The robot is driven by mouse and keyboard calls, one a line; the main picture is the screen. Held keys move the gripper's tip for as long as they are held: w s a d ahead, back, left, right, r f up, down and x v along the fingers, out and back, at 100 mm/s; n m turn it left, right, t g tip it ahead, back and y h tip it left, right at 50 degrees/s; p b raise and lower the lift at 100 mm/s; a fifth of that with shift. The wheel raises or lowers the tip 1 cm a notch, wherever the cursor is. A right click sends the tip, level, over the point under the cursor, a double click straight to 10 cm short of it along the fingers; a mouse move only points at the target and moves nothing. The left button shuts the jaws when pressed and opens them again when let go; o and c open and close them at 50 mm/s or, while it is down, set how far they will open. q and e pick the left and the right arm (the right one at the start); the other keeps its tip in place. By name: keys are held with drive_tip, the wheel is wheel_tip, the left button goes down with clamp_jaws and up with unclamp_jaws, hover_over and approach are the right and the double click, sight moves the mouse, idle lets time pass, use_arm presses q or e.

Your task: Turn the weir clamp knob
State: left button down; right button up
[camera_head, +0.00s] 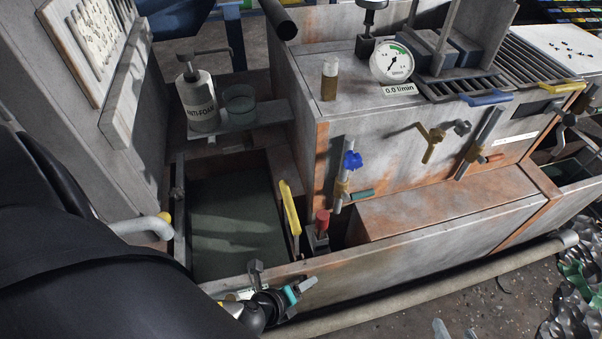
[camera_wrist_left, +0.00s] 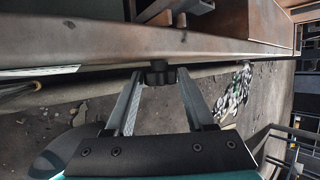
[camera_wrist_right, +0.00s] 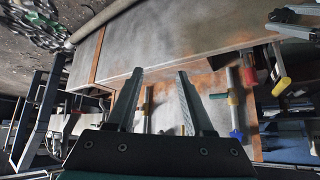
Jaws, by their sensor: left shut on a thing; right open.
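The dark clamp knob (camera_wrist_left: 160,75) sticks out from the side of the tank wall (camera_wrist_left: 100,50) in the left wrist view. My left gripper (camera_wrist_left: 158,80) is shut on it, with one finger on each side. In the head view my left gripper (camera_head: 304,285) is low at the outer side of the front wall, and the knob cannot be made out there. My right gripper (camera_wrist_right: 162,82) is open and empty in the right wrist view, with the machine's front beyond it. It is outside the head view.
A tank opening (camera_head: 235,225) lies behind the front wall, with a yellow handle (camera_head: 290,207) and a red knob (camera_head: 322,222) beside it. A blue-knobbed valve (camera_head: 352,160) and a brass valve (camera_head: 432,138) are on the machine front. A long pipe (camera_head: 430,291) runs below.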

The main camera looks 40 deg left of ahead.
use_arm(q)
drive_tip(key=shift+s+f, duration=0.1)
use_arm(e)
drive_tip(key=shift+w+a+t+y, duration=0.3)
drive_tip(key=shift+w+a+t, duration=0.2)
drive_tip(key=shift+a, duration=0.15)
use_arm(q)
drive_tip(key=shift+c, duration=1.2)
unclamp_jaws()
use_arm(e)
drive_tip(key=shift+s, duration=0.1)
